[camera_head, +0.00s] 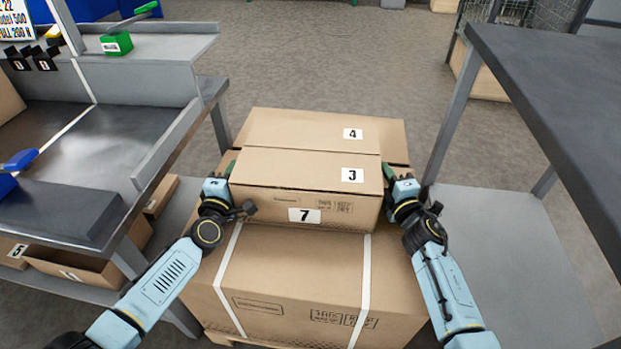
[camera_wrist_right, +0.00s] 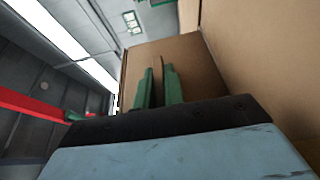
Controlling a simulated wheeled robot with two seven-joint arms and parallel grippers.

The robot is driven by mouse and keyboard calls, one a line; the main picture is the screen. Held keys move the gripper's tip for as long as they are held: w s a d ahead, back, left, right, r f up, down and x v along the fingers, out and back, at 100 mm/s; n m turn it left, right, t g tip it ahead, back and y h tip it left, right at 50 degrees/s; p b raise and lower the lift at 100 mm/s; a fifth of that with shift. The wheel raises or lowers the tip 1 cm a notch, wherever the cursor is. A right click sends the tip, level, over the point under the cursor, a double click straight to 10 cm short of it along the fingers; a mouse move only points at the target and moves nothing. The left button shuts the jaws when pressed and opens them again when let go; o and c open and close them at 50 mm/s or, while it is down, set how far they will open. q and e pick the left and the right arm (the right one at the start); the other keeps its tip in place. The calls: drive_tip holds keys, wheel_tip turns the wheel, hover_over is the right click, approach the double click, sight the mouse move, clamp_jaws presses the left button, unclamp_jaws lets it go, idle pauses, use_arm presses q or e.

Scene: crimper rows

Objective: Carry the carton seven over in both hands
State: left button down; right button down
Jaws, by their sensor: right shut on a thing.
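A brown carton (camera_head: 250,205) with a 7 label on its front face and a 3 label on its top lies on a large strapped box (camera_head: 295,270). My left gripper (camera_head: 229,172) is at its left side; its fingers are mostly hidden, so I cannot tell whether they grip. My right gripper (camera_head: 388,173) is at its right side. In the right wrist view the green fingers (camera_wrist_right: 160,88) are shut on a thin brown edge of the carton (camera_wrist_right: 190,62). Both arms flank the carton at about the same height.
Another carton (camera_head: 290,125), labelled 4, lies right behind. A grey workbench (camera_head: 85,150) with cartons on its lower shelf (camera_head: 75,262) stands at left. A dark-topped table (camera_head: 550,85) with a low grey shelf (camera_head: 510,240) stands at right. Open floor (camera_head: 330,55) lies beyond.

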use_arm(q)
drive_tip(key=shift+w+r, duration=0.1)
drive_tip(key=shift+r, duration=0.2)
use_arm(e)
drive_tip(key=shift+w+r, duration=0.1)
drive_tip(key=shift+r, duration=0.2)
